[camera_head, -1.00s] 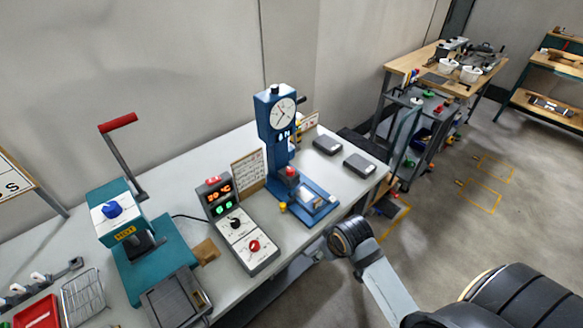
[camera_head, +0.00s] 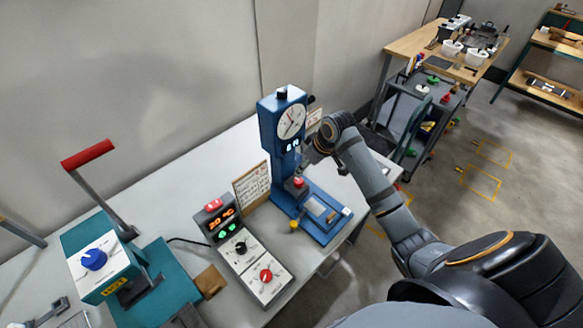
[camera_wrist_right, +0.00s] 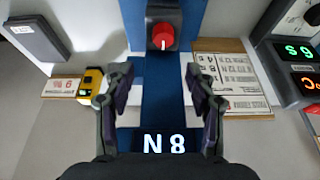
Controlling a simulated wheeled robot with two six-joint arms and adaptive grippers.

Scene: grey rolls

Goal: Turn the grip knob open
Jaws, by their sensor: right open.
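A blue upright tester (camera_head: 283,140) with a round dial stands on the grey-white bench. A red knob (camera_head: 298,182) with a white mark sits low on its column front. No label shows which knob is the grip knob. The red knob is also at the top middle of the right wrist view (camera_wrist_right: 163,36). My right gripper (camera_head: 312,152) is beside the tester's column, above the red knob. In the wrist view, the right gripper's fingers (camera_wrist_right: 162,88) are apart and empty, with the blue column between them and the knob beyond. My left gripper is out of view.
A control box (camera_head: 243,250) with black and red knobs stands left of the tester. A placard (camera_head: 252,186) stands behind. A teal press (camera_head: 105,265) with a red-handled lever is at far left.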

